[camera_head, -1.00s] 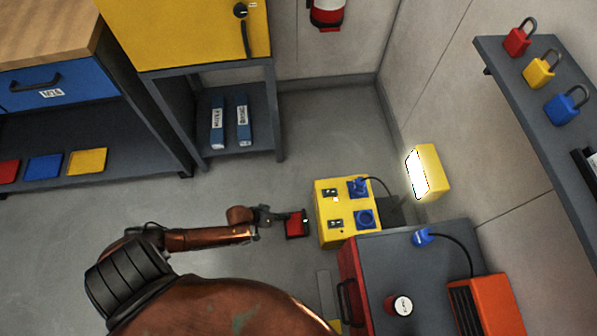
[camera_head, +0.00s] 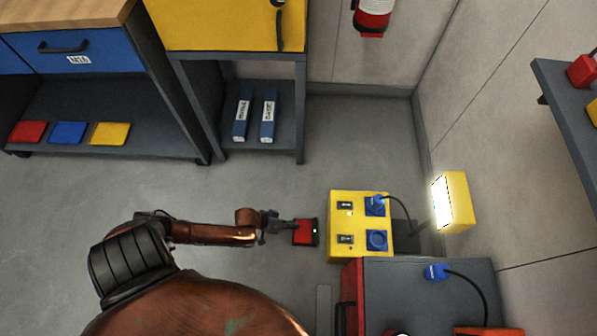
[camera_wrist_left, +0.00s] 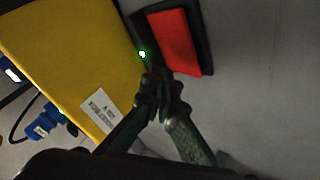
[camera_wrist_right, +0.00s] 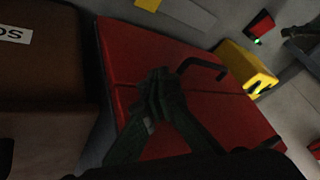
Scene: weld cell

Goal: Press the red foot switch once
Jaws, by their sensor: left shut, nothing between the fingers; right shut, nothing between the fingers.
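The red foot switch (camera_head: 304,233) lies on the floor in the head view, left of the yellow socket box. Its red pad (camera_wrist_left: 181,42) sits in a dark housing in the left wrist view, and a small green light glows near its edge. My left gripper (camera_head: 288,227) is shut and empty, close by the switch's left side in the head view. Its fingertips (camera_wrist_left: 161,84) show beside the pad's near end; I cannot tell whether they touch. My right gripper (camera_wrist_right: 160,82) is shut and empty, in front of a red cabinet in the right wrist view. The switch (camera_wrist_right: 263,22) also shows there.
The yellow socket box (camera_head: 358,248) stands just right of the switch. A grey-topped red cabinet (camera_head: 405,285) is at lower right, and a lit yellow lamp (camera_head: 456,200) at the wall. Open floor (camera_head: 250,185) lies behind and left of the switch.

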